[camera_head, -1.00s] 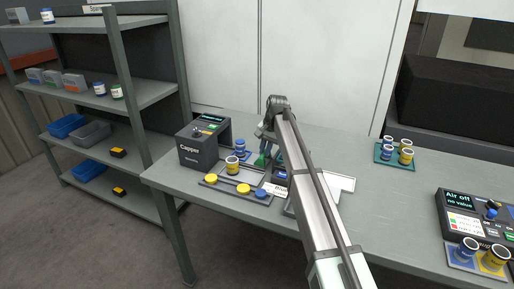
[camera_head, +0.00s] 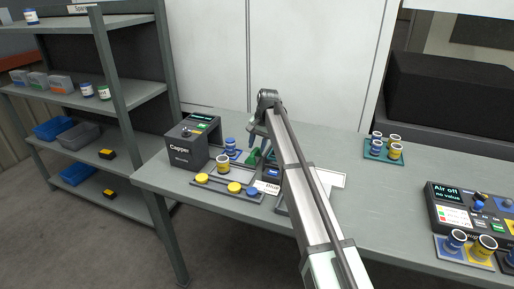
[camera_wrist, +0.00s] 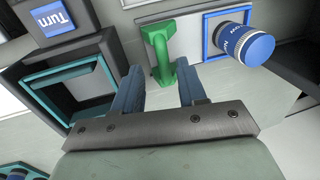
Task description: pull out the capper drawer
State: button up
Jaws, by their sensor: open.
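The dark grey capper (camera_head: 186,155) stands on the bench, left of my gripper. A green handle (camera_head: 253,156) stands up from a flat grey drawer-like plate beside the capper. The handle also shows in the wrist view (camera_wrist: 158,47), as a T-shaped green bar. My gripper (camera_wrist: 160,92) is open and empty, its two blue fingers apart with the handle's lower end showing between and beyond them. In the head view my gripper (camera_head: 258,146) is just above the handle. I cannot tell whether a finger touches it.
A blue-lidded jar (camera_wrist: 246,45) sits in a blue-framed place right of the handle. A dark box with a teal-rimmed opening (camera_wrist: 75,88) and a "Turn" label is close on the left. Yellow lids (camera_head: 234,187) lie along the bench front. Shelves (camera_head: 85,105) stand at left.

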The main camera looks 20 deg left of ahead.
notch_tip(320, 180, up, 12)
jog(key=d, duration=0.2)
jog(key=shift+d, duration=0.2)
dwell(0.4)
